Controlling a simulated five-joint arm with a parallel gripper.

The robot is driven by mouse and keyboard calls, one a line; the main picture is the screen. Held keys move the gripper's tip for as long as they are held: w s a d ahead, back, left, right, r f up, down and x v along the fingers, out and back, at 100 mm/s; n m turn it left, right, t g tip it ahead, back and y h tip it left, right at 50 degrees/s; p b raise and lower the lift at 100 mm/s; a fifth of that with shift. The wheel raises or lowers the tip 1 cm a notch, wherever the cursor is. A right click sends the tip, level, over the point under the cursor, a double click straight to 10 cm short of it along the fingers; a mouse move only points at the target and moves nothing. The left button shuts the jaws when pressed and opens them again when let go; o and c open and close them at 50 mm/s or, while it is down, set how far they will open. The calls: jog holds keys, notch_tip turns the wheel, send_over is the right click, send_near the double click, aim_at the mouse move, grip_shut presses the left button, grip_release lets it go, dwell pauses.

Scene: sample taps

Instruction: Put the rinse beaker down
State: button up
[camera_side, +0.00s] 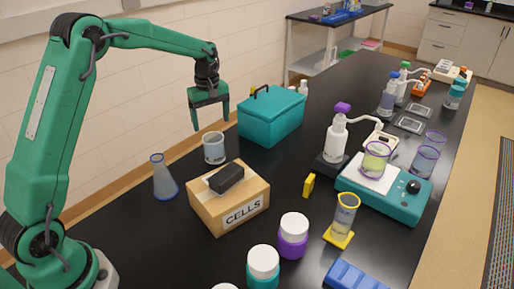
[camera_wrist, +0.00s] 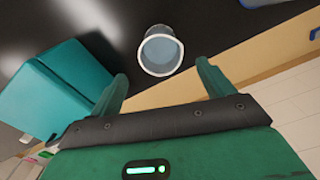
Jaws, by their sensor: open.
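A beaker (camera_side: 214,149) with pale blue-grey contents, which I take for the rinse beaker, stands upright on the black bench between the teal box and the cardboard box. In the wrist view this beaker (camera_wrist: 160,52) is seen from above, just beyond the fingertips and roughly centred between them. My gripper (camera_side: 211,122) is open and empty. Its fingers point down above the beaker, apart from it in the side view. Both fingers of my gripper (camera_wrist: 162,70) show spread in the wrist view, with nothing between them.
A teal box (camera_side: 271,117) stands close to the right of the beaker. A "CELLS" cardboard box (camera_side: 238,214) with a black block on top is in front. A conical flask (camera_side: 165,180) stands to the left. Bottles, a hotplate (camera_side: 390,204) and beakers crowd the right side.

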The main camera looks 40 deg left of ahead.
jog(key=shift+r, duration=0.35)
dwell(0.4)
jog(key=s+d+r+m+t, duration=0.1)
jog(key=s+d+r+m, duration=0.2)
jog(key=s+r, duration=0.3)
jog(key=s+d+r+m+t, duration=0.2)
jog(key=s+d+r+m, duration=0.15)
jog(key=s+r, duration=0.3)
jog(key=s+d+f+m+t, duration=0.1)
jog(key=s+m, duration=0.7)
jog(key=s, duration=0.9)
jog(key=d+t, duration=0.1)
jog(key=d, duration=0.1)
jog(key=shift+d+f+t, duration=0.15)
jog(key=shift+d+t, duration=0.15)
jog(key=shift+d, duration=0.1)
